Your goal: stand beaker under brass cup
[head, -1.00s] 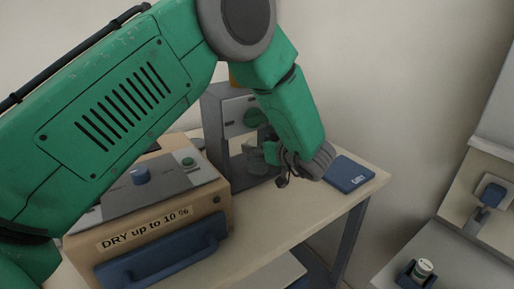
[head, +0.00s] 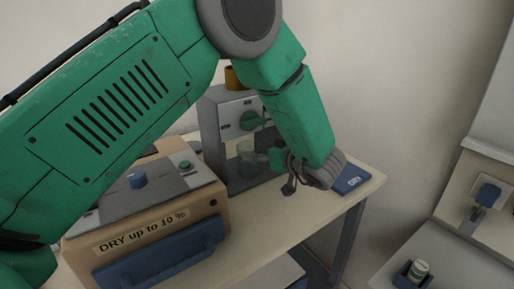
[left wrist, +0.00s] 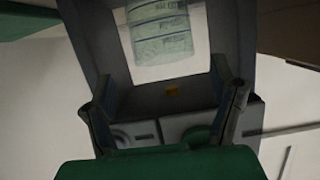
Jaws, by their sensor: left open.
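The clear glass beaker (head: 248,157) stands in the open bay of the grey stand unit (head: 212,130). The brass cup (head: 232,78) sits on top of that unit, above the bay, partly hidden by my arm. My left gripper (head: 286,173) is open and empty, to the right of the beaker and in front of the unit. In the left wrist view its fingers (left wrist: 168,100) are spread apart, with the beaker beyond them. My right gripper is not in view.
A furnace box (head: 150,215) labelled "DRY up to 10 %" stands left of the unit. A blue book-like item (head: 351,179) lies at the table's right end. A small jar in a dark holder (head: 404,275) stands on another bench at lower right. The front table strip is clear.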

